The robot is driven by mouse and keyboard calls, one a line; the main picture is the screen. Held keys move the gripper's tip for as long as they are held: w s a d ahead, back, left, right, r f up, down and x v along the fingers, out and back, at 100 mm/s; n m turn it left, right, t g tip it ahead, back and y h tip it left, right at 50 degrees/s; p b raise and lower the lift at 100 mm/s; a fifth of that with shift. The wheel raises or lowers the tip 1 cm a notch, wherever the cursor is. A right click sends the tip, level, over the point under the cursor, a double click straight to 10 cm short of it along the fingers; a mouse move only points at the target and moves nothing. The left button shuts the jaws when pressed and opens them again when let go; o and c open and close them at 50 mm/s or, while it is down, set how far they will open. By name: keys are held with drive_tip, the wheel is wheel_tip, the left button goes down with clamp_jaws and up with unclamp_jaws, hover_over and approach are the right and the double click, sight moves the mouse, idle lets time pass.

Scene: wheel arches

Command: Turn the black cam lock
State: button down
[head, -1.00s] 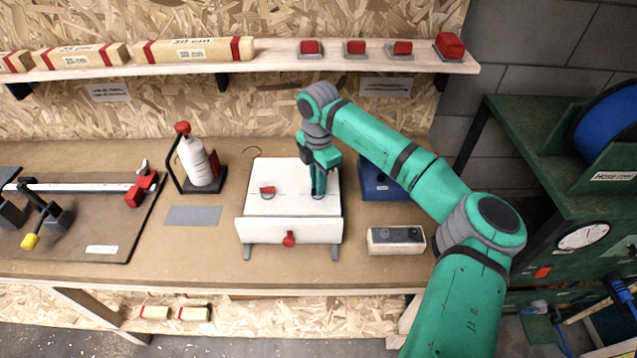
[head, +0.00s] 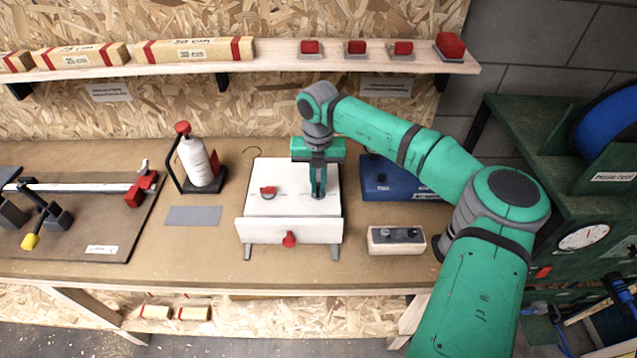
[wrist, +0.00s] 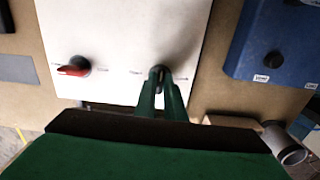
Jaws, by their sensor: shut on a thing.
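The white box (head: 277,207) stands on the bench with two locks on its top. A red-handled lock (head: 268,191) is on the left of the top; it also shows in the wrist view (wrist: 74,67). My gripper (head: 318,195) points straight down at the right part of the top. In the wrist view my gripper's fingertips (wrist: 160,76) are closed around the small black cam lock (wrist: 160,70). The fingers hide most of the lock, so its exact angle is hard to tell. Printed marks lie on either side of it.
A red knob (head: 289,239) sticks out of the box's front. A blue box (head: 395,183) stands close on the right, with a small wooden block with dark knobs (head: 396,240) in front of it. A white bottle (head: 195,160) stands to the left.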

sight(319, 187)
drive_tip(key=n, duration=0.4)
drive_tip(key=shift+s+n, duration=0.1)
drive_tip(key=shift+n, duration=0.2)
drive_tip(key=n, duration=0.3)
drive_tip(key=shift+n, duration=0.3)
drive_tip(key=n, duration=0.4)
drive_tip(key=shift+d, duration=0.1)
drive_tip(key=shift+n, duration=1.8)
drive_tip(key=c, duration=1.8)
unclamp_jaws()
drive_tip(key=shift+c, duration=0.2)
wheel_tip(319, 187, up, 11)
